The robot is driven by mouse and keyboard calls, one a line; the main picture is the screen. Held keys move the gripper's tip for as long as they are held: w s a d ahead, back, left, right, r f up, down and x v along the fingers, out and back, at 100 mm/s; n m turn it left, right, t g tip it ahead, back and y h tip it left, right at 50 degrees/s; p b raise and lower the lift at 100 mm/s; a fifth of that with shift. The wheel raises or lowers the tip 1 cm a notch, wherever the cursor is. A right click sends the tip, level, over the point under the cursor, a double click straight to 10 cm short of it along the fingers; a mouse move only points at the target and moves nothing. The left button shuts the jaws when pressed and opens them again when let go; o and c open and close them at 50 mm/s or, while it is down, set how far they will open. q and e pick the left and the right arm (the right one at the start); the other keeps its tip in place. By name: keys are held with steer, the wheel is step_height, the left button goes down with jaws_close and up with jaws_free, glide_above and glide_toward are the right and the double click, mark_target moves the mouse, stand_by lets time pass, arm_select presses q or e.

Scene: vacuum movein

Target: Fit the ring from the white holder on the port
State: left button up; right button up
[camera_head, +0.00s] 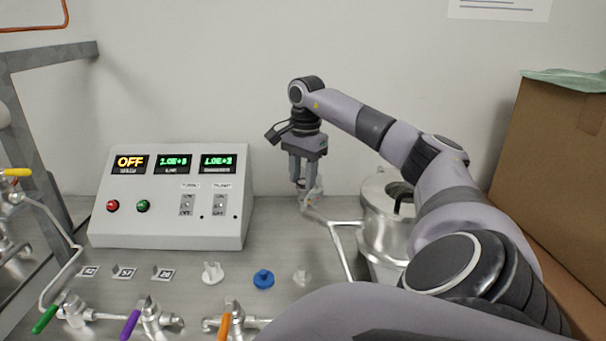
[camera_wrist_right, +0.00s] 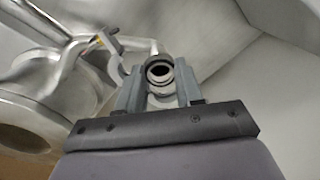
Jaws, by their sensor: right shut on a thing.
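My right gripper (camera_head: 303,182) points down at the end of the pipe port (camera_head: 310,197), left of the metal vessel. In the right wrist view its fingers (camera_wrist_right: 160,88) are closed around a round metal ring (camera_wrist_right: 158,72) with a dark opening. The ring sits at or very near the port's end; I cannot tell whether it is seated. An open metal clamp (camera_wrist_right: 110,47) hangs beside the fingers there. The white holder (camera_head: 212,272) stands on the bench with no ring clearly visible on it. My left gripper is not in view.
A blue holder (camera_head: 263,279) and a pale holder (camera_head: 302,277) stand right of the white one. A control box (camera_head: 170,197) reads OFF. Valves with coloured handles (camera_head: 131,323) line the front. The metal vessel (camera_head: 384,220) and a cardboard box (camera_head: 550,150) are at right.

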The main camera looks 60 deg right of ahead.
steer(key=shift+f, duration=0.45)
stand_by(0.5)
steer(key=o, duration=1.1)
steer(key=shift+f, duration=0.1)
steer(key=shift+c, duration=0.2)
steer(key=shift+s+r+p, duration=0.15)
steer(key=shift+r+p, duration=0.35)
steer(key=shift+r, duration=3.15)
steer(key=shift+a, duration=0.1)
